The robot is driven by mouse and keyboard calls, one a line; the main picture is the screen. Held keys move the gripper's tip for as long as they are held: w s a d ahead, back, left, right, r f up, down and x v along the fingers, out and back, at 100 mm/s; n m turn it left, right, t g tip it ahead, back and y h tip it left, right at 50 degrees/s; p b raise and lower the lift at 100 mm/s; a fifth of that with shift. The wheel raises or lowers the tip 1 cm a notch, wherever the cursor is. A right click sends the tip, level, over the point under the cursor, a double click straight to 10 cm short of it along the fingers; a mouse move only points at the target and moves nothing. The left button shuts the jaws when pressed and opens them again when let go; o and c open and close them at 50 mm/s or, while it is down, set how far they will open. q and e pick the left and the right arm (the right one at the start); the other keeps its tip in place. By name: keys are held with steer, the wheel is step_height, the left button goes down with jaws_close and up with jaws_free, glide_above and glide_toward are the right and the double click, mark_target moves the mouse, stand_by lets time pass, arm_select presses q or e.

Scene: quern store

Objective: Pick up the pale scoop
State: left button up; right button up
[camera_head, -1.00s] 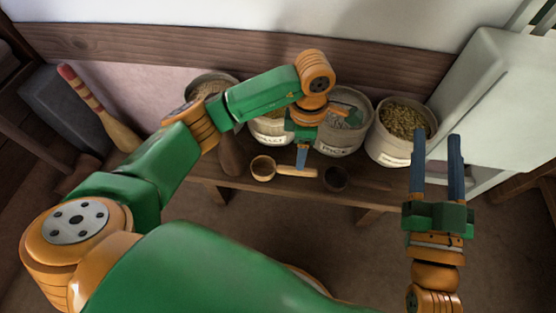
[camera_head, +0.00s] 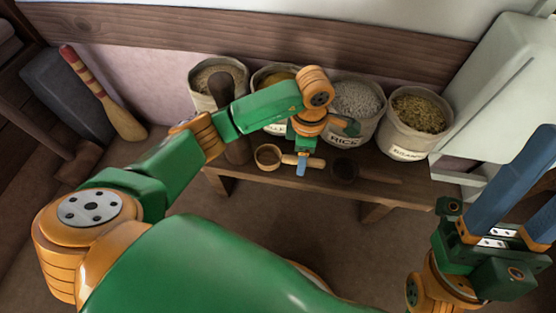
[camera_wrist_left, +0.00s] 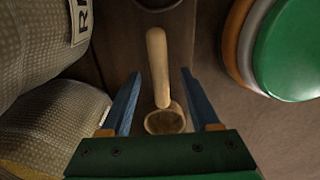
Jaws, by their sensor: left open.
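The pale scoop (camera_head: 268,156) lies on the wooden bench, its round bowl to the left and its handle pointing right. In the left wrist view the scoop's handle (camera_wrist_left: 158,62) runs up the picture, with the bowl near my gripper's palm. My left gripper (camera_head: 302,168) is over the handle, and its blue fingers hide part of it. In the left wrist view my left gripper (camera_wrist_left: 160,75) is open, one finger on each side of the scoop with gaps between. My right gripper (camera_head: 528,195) is open and empty at the right edge, its fingertips partly cut off.
A dark scoop (camera_head: 344,172) lies just right of the pale one on the bench (camera_head: 290,181). Several sacks stand behind, including the rice sack (camera_head: 352,130) and a sack of greenish grain (camera_head: 408,138). A dark club-shaped tool (camera_head: 236,150) leans at the left.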

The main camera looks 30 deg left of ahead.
arm_select(q)
steer(key=shift+c, duration=0.2)
steer(key=shift+r, duration=0.1)
jaws_close()
